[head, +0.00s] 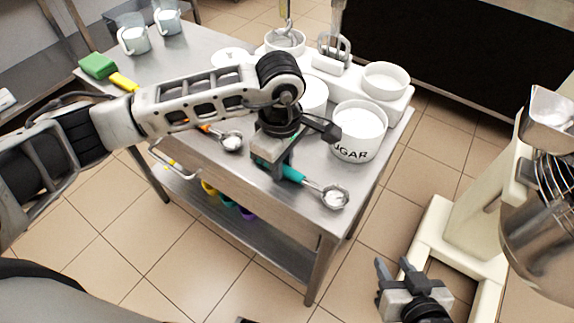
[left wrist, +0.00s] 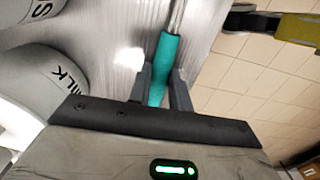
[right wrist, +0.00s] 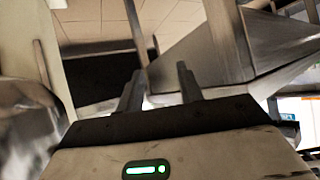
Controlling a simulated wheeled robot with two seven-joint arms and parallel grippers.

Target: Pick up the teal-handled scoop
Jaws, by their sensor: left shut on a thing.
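The teal-handled scoop (head: 293,174) is at the front right of the steel table, its metal bowl (head: 334,197) pointing right. My left gripper (head: 278,165) is shut on its teal handle, and the arm hides part of the handle in the head view. In the left wrist view the teal handle (left wrist: 164,62) lies between the two fingers (left wrist: 160,88). I cannot tell whether the scoop touches the tabletop. My right gripper (head: 394,268) is open and empty, off the table's right side; its parted fingers show in the right wrist view (right wrist: 159,88).
The sugar tub (head: 357,128) stands just behind the scoop. An orange-handled scoop (head: 231,142) lies to the left on the table (head: 225,166). A green brush (head: 98,66) and pitchers (head: 133,40) are at the far left. A cream mixer (head: 462,225) stands at the right.

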